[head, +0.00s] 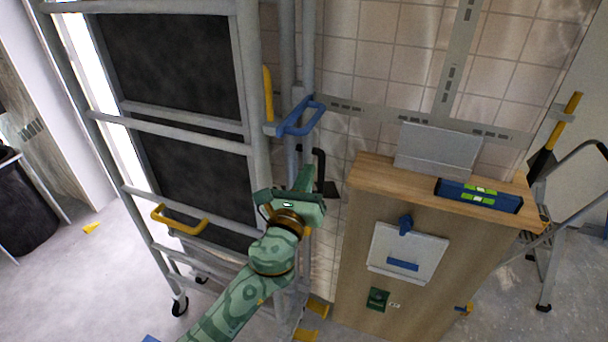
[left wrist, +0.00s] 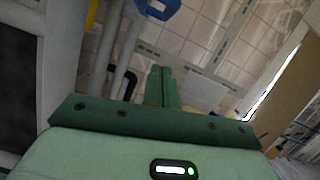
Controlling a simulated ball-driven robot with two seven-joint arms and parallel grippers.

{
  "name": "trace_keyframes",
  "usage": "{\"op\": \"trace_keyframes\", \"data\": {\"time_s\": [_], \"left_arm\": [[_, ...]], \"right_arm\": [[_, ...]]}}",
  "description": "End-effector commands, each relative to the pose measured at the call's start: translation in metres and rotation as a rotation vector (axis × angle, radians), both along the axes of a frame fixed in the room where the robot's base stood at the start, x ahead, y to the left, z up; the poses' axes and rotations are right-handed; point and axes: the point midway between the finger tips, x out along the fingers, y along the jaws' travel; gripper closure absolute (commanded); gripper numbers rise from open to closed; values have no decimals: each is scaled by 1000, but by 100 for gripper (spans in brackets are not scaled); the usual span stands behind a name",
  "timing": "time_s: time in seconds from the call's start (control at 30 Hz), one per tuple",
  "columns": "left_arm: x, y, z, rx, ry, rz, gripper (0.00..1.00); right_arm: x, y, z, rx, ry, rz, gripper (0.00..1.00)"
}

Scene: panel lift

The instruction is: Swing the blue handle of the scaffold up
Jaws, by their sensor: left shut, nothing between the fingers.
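The scaffold (head: 180,133) is a grey metal frame with dark panels at the left of the head view. Its blue handle (head: 301,116) is a loop on the right-hand post, sticking out to the right. The blue handle also shows at the top of the left wrist view (left wrist: 157,8). My left gripper (head: 304,178) is below the blue handle and apart from it. In the left wrist view its two green fingers (left wrist: 161,86) are together with nothing between them. My right gripper is not in view.
Yellow handles (head: 180,221) are on the scaffold, one upright (head: 268,94) beside the blue one. A wooden cabinet (head: 365,255) stands right of my left gripper, with a blue spirit level (head: 478,195) on top. A stepladder (head: 560,235) stands at the far right.

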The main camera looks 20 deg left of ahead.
Motion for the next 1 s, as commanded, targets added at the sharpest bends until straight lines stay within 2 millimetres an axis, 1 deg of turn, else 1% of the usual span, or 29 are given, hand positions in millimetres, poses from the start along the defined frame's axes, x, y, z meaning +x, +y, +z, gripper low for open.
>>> {"op": "trace_keyframes", "data": {"time_s": [0.03, 0.1, 0.27, 0.3, 0.33, 0.4, 0.53, 0.67, 1.0], "left_arm": [[12, 0, 5, -1, -3, 1, 100], [27, 1, 8, -1, -2, 1, 100], [59, 1, 15, -1, -1, 1, 100], [64, 1, 19, -1, 0, 1, 100], [62, 3, 29, 0, 0, 1, 100], [61, 5, 41, 0, -1, 0, 100], [61, 8, 52, 0, 0, 1, 100], [61, 9, 55, 0, 1, 1, 100], [61, 9, 54, 0, 2, 1, 100]], "right_arm": [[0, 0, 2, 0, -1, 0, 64], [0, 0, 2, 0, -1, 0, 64], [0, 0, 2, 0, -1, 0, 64], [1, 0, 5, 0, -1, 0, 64], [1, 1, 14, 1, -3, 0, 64], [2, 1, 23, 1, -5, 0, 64], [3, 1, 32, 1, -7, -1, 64], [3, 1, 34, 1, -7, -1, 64], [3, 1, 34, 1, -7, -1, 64]]}}
